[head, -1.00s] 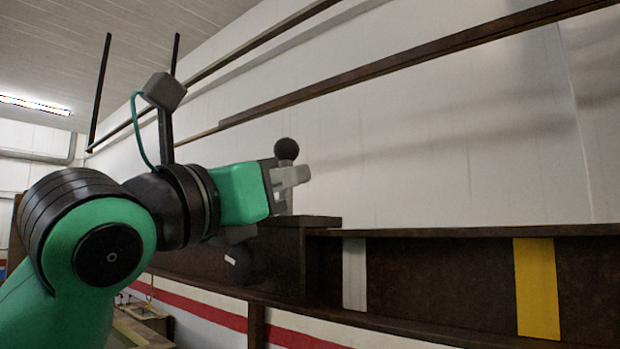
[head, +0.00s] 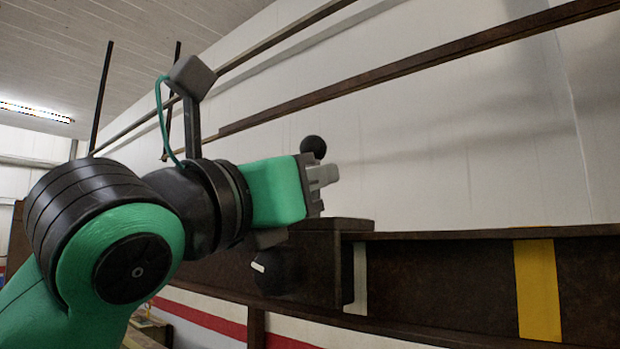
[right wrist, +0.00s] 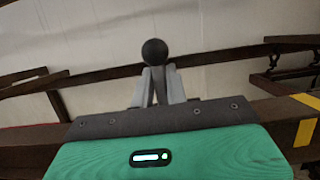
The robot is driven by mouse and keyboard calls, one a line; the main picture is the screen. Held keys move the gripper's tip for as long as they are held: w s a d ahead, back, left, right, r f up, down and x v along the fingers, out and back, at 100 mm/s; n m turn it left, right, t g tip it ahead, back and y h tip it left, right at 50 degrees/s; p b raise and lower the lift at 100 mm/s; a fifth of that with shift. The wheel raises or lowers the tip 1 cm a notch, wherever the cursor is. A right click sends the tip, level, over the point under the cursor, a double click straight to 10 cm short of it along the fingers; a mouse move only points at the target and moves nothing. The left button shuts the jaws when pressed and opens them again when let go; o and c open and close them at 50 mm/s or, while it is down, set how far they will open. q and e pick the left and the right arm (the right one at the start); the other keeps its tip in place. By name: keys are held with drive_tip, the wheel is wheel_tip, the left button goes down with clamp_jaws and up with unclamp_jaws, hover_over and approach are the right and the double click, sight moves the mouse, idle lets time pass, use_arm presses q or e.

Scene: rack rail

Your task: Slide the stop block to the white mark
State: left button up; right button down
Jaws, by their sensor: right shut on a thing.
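The dark brown stop block (head: 322,262) sits on the brown rail in the head view. Its right edge overlaps the left part of the white mark (head: 360,278), and a strip of the mark still shows. My right gripper (head: 322,176) is above the block, shut on its upright handle, which is topped by a black ball knob (head: 313,147). In the right wrist view the fingers (right wrist: 157,84) close just below the knob (right wrist: 154,51). My left gripper is not in view.
A yellow mark (head: 537,290) is farther right on the rail (head: 440,285). The rail between the two marks is clear. Brown bars (head: 400,76) run along the white wall above. A dark round part (head: 275,271) shows below my gripper.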

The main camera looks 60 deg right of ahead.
drive_tip(key=shift+d+f, duration=0.15)
drive_tip(key=shift+f, duration=0.2)
idle(0.3)
drive_tip(key=c, duration=1)
unclamp_jaws()
